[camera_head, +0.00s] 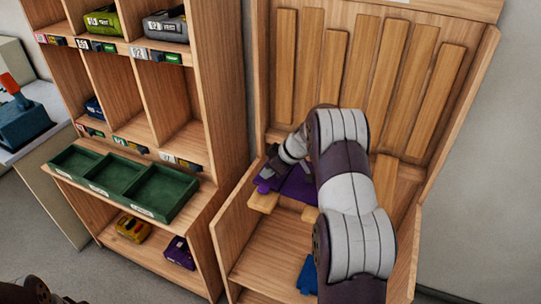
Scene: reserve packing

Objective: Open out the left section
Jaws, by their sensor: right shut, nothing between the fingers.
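A purple folded piece (299,187), which looks like fabric, lies on light wooden slats (262,203) inside the open wooden cabinet. My right arm reaches in over it from the bottom right. My right gripper (268,176) is shut and empty at the left end of the purple piece. I cannot tell whether it touches the piece. My forearm hides the right part of the piece and some of the slats. I cannot make out a separate left section. My left gripper is out of view.
A wooden shelf unit (202,75) with labelled cubbies stands to the left. A green three-part tray (163,192) sits on its ledge. A blue item (307,276) lies low in the cabinet. The cabinet's side walls bound the space around my arm.

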